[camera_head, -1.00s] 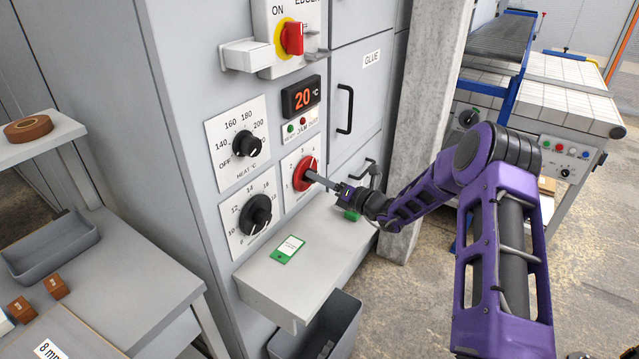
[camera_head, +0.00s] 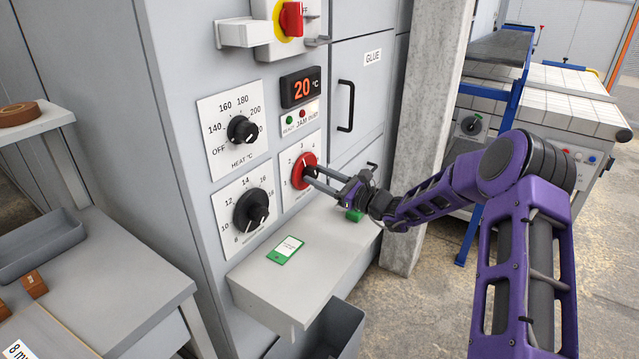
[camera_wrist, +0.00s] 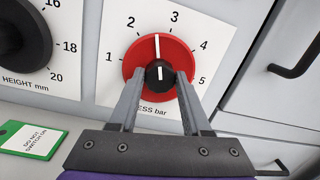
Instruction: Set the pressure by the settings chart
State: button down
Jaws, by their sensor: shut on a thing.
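The red pressure knob (camera_head: 303,171) is on the grey machine's front. In the wrist view the knob (camera_wrist: 143,55) sits on a white plate marked 1 to 5, "PRESS bar" in part. Its white pointer line points up, between 2 and 3. My gripper (camera_head: 312,175) reaches it from the right. In the wrist view my gripper's fingers (camera_wrist: 157,97) stand either side of the knob's black centre, shut on the knob. The exact contact is partly hidden. No settings chart can be made out in these frames.
The height knob (camera_head: 251,210) and heat knob (camera_head: 242,130) are close by on the left. A grey shelf (camera_head: 290,283) juts out below, bearing a green "DO NOT SWITCH ON" tag (camera_head: 285,250). A door handle (camera_head: 346,106) is at the right. The display (camera_head: 300,88) reads 20 °C.

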jog(key=n, duration=0.5)
jog(key=shift+y, duration=0.3)
jog(key=shift+n, duration=0.3)
jog(key=shift+c, duration=1.8)
grip_release()
jog(key=p+v, duration=0.1)
jog(key=v, duration=1.6)
jog(key=shift+d+r, duration=0.25)
jog(key=shift+d, duration=0.1)
jog(key=shift+a+g, duration=0.1)
jog(key=shift+g, duration=0.3)
